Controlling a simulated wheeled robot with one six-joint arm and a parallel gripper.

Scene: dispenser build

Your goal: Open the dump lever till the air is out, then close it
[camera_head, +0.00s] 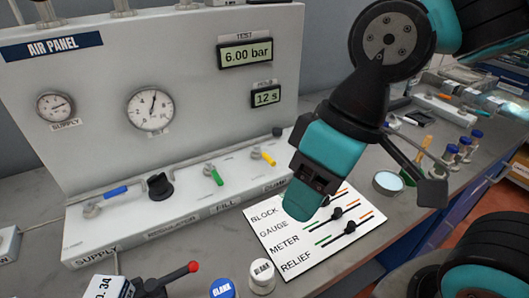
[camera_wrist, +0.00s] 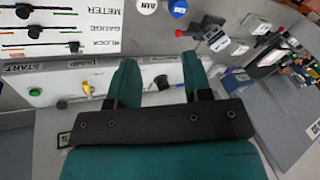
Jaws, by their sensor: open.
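The dump lever has a yellow handle (camera_head: 264,157) on the sloped front of the air panel (camera_head: 90,150), right of the green fill lever (camera_head: 214,174). Its handle slants down to the right from its pivot. The yellow lever also shows in the wrist view (camera_wrist: 87,88), left of both fingers. The round gauge (camera_head: 151,109) has its needle pointing nearly straight up. My gripper (camera_head: 304,200) is open and empty, right of the dump lever and apart from it. In the wrist view its two teal fingers (camera_wrist: 160,78) stand apart, with the black regulator knob (camera_wrist: 162,82) seen between them.
The test display (camera_head: 245,54) reads 6.00 bar and the one below it (camera_head: 266,97) reads 12 s. The blue supply lever (camera_head: 110,193) is at the left. A card (camera_head: 310,235) lies in front, with a red-tipped lever (camera_head: 190,267) and caps nearby. A green start button (camera_wrist: 35,92) is beside the dump lever.

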